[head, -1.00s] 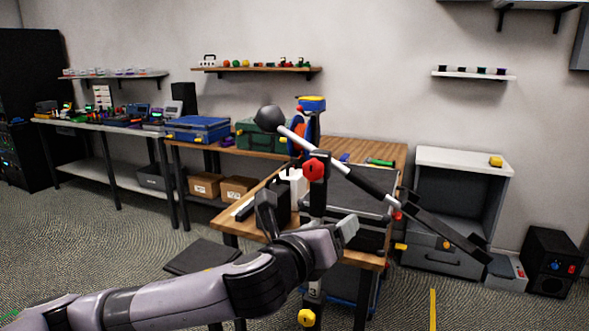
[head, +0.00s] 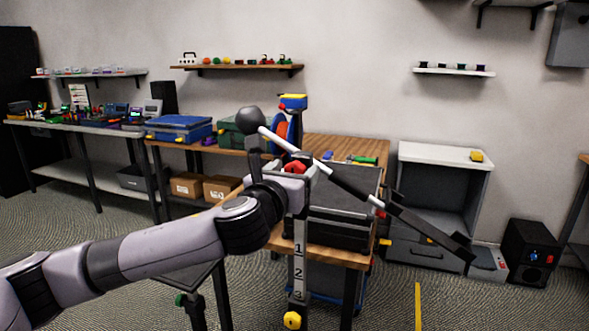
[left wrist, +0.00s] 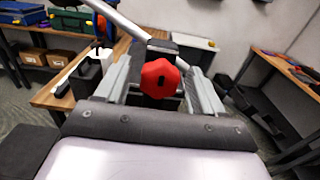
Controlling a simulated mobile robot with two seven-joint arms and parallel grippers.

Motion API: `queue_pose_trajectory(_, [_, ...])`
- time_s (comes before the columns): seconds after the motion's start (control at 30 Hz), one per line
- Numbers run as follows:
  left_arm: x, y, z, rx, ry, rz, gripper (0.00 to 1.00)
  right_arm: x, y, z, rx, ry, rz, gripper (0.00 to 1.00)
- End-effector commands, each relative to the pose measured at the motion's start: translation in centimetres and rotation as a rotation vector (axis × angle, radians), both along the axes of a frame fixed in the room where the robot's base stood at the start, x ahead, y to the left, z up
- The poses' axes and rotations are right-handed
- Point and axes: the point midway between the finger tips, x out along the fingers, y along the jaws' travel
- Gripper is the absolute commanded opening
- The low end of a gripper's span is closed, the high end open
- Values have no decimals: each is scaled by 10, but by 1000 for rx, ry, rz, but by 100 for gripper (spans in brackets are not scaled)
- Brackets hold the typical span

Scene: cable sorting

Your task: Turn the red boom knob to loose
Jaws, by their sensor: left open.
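The red boom knob (head: 295,166) sits on the stand where the slanting boom pole (head: 290,147) crosses it, partly hidden by my left gripper in the head view. In the left wrist view the red knob (left wrist: 160,77) is a lobed disc with a dark mark at its centre. My left gripper (head: 304,172) is open at the knob. Its two grey fingers (left wrist: 160,80) show on either side of the knob, with a gap on each side; I cannot tell whether either touches it. My right gripper is not in view.
The boom has a dark ball (head: 248,120) at its upper left end and a dark bar (head: 430,233) at its lower right. The stand's numbered column (head: 299,262) has a yellow knob (head: 292,320) low down. A wooden table (head: 350,148) stands behind.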

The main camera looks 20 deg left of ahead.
Motion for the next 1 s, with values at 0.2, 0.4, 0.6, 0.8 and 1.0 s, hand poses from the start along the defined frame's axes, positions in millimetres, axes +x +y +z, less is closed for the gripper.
queue_pose_trajectory(0.2, [9,-1,0,0,-1,-1,68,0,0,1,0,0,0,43])
queue_pose_trajectory(0.4, [9,-1,0,-1,-1,-1,68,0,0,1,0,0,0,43])
queue_pose_trajectory(0.6, [9,-1,0,-1,0,-1,16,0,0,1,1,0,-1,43])
queue_pose_trajectory(0.8, [9,0,0,-6,0,-1,15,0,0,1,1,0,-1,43])
queue_pose_trajectory(1.0, [9,0,0,-56,3,-1,15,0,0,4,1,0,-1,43])
